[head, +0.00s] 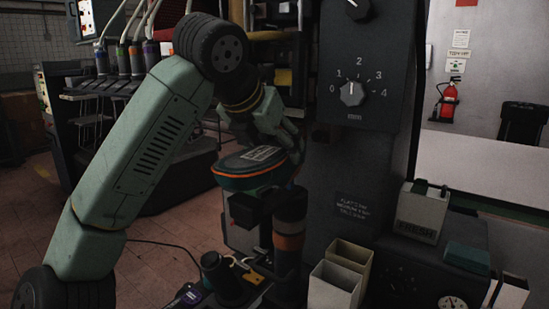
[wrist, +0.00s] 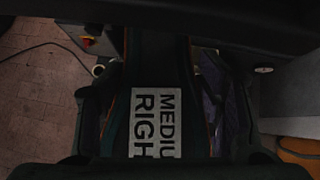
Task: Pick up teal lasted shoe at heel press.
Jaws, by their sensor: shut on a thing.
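The teal lasted shoe (head: 253,167) has an orange edge line and a dark, flat upper face with a pale label. In the wrist view the shoe (wrist: 156,120) lies between my two fingers, and its label reads "MEDIU" and "RIGH", partly cut off. My gripper (head: 288,140) is shut on the shoe at its right end in the head view, close beside the press column. The shoe sits above a dark post with an orange band (head: 289,240). I cannot tell whether the shoe touches anything below it.
The tall dark press column (head: 345,175) with a dial (head: 353,93) stands right of the shoe. Cream bins (head: 334,287), a dark pot (head: 222,275) and a box marked "FRESH" (head: 421,212) crowd the bench below. Open tiled floor (head: 165,255) lies left.

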